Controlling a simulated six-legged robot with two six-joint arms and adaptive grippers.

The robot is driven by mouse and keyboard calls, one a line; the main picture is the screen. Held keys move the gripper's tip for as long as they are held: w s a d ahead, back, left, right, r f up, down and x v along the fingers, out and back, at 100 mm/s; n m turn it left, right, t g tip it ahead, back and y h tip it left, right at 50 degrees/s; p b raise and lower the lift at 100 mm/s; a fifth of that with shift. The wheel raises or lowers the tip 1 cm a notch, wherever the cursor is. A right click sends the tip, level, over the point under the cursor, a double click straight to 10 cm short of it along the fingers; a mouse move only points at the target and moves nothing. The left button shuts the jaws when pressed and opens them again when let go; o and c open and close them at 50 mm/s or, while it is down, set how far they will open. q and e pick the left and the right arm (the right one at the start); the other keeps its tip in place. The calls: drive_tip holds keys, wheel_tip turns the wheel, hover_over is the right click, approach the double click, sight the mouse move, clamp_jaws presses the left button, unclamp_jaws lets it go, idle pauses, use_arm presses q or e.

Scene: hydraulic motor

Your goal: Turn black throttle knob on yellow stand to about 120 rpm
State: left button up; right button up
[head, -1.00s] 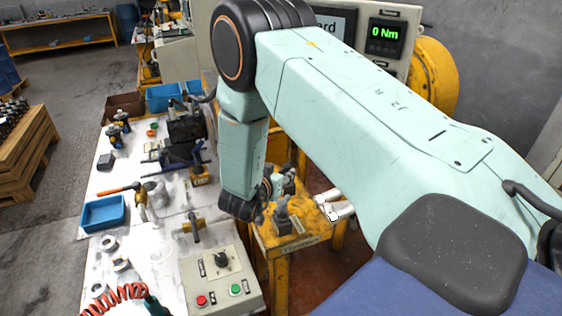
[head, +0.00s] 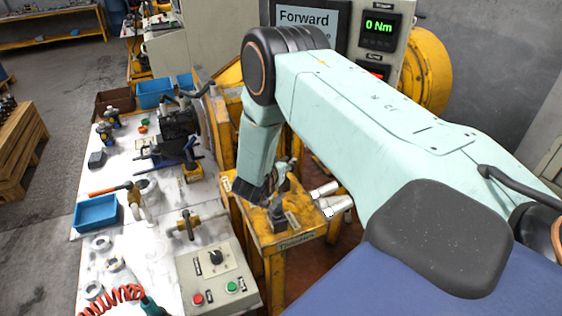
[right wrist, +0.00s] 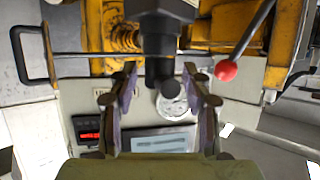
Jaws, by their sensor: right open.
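The yellow stand (head: 262,238) is in the middle of the head view, with a label on its front edge. A dark post (head: 277,214) on its top appears to be the throttle knob; its turning mark cannot be read. My right gripper (head: 254,190) is just left of and above this post in the head view, its fingertips largely hidden. In the right wrist view, my right gripper (right wrist: 162,108) is open, with its two fingers apart. A dark cylindrical part (right wrist: 160,55) reaches from the top towards the gap between them; contact cannot be told. My left gripper is out of view.
A grey control box (head: 218,275) with a black knob and red and green buttons stands on the white table (head: 150,238). Silver cylinders (head: 335,200) lie right of the stand. The display (head: 379,28) reads 0 Nm. The right wrist view shows a red ball handle (right wrist: 226,70).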

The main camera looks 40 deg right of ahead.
drive_tip(key=shift+s+a+r, duration=0.1)
drive_tip(key=shift+s+r, duration=0.2)
drive_tip(key=shift+s, duration=0.05)
drive_tip(key=shift+c, duration=1.4)
drive_tip(key=shift+w+f, duration=0.25)
drive_tip(key=shift+w, duration=0.05)
drive_tip(key=c, duration=0.5)
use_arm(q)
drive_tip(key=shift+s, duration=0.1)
use_arm(e)
clamp_jaws()
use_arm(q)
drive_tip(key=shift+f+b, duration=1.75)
use_arm(e)
drive_tip(key=shift+f+m+g+h, duration=0.1)
drive_tip(key=shift+m+g+h, duration=0.5)
drive_tip(key=shift+m+g, duration=0.9)
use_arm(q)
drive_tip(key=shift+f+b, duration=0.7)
use_arm(e)
drive_tip(key=shift+s+m+g, duration=0.1)
drive_tip(key=shift+m+g, duration=0.5)
drive_tip(key=shift+g, duration=0.1)
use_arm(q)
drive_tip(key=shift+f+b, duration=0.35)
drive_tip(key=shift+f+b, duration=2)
use_arm(e)
drive_tip(key=shift+m+g, duration=1.6)
drive_tip(key=shift+g, duration=0.2)
